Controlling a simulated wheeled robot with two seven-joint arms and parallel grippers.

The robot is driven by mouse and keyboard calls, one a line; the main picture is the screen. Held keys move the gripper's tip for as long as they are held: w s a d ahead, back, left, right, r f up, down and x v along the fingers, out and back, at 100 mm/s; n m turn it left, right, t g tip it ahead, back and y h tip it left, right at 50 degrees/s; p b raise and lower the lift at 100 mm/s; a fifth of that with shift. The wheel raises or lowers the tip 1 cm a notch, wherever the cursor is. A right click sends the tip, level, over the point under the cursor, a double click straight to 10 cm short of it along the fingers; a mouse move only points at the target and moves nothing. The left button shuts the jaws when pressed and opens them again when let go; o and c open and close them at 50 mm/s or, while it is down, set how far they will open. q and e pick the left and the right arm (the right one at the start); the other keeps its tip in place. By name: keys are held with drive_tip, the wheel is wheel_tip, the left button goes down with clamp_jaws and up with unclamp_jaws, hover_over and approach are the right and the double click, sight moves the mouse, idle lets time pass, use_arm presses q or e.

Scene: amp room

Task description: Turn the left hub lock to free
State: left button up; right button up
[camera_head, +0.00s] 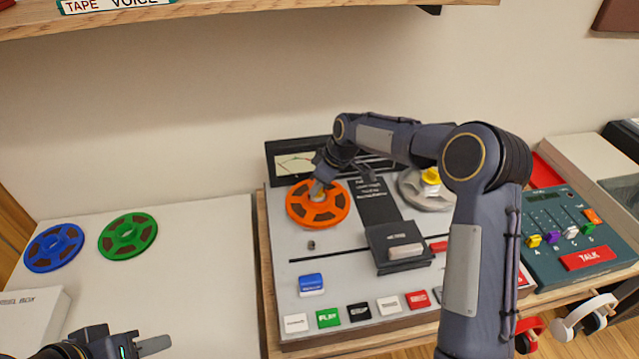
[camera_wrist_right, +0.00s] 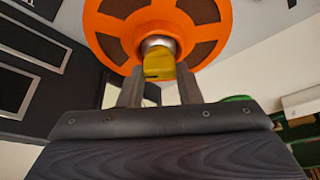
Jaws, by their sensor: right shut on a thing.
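The left hub lock is a yellow knob on a silver hub in the middle of the orange reel (camera_head: 301,213). In the right wrist view the yellow left hub lock (camera_wrist_right: 159,66) sits between the two fingers of my right gripper (camera_wrist_right: 160,92), which is shut on it. In the head view my right gripper (camera_head: 320,186) reaches down over the orange reel and mostly hides this lock. My left gripper (camera_head: 125,346) is at the bottom left edge, partly cut off, away from the tape machine (camera_head: 285,262); its opening is unclear.
A grey reel with a yellow hub lock (camera_head: 431,176) is at the machine's right, partly behind my right arm. Blue (camera_head: 54,248) and green (camera_head: 128,236) reels lie on the left table. Buttons line the machine's front. A talk panel (camera_head: 560,232) stands right; a shelf (camera_head: 230,12) hangs above.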

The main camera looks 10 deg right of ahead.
drive_tip(key=shift+n+g+y, duration=0.3)
drive_tip(key=shift+n+g, duration=0.1)
drive_tip(key=shift+n, duration=0.8)
drive_tip(key=shift+d, duration=0.1)
drive_tip(key=o, duration=1)
drive_tip(key=v, duration=0.8)
drive_tip(key=shift+w, duration=0.1)
